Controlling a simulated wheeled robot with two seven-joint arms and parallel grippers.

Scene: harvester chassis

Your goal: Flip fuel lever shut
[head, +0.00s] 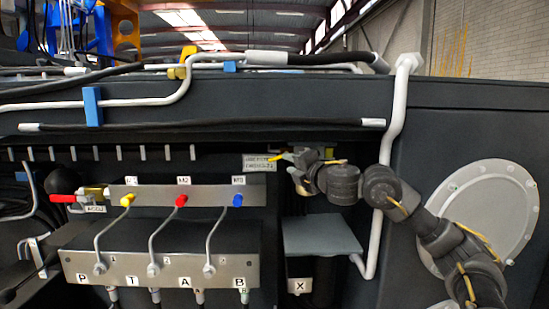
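A small yellow lever (278,157) shows beside a white label (257,163) under the chassis ledge; I take it for the fuel lever, but the label is too small to read surely. My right gripper (296,167) is at this lever, its arm coming in from the lower right. It hides most of the valve behind it. I cannot tell whether its fingers touch the lever or are closed. A red-handled lever (64,198) on a brass valve (93,192) sits at the far left, away from the gripper.
A manifold block (160,268) marked P, T, A, B carries thin pipes to yellow, red and blue fittings. A grey box (322,234) sits below my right gripper. A white pipe (398,110) runs down behind my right arm. A round cover (490,200) is at right.

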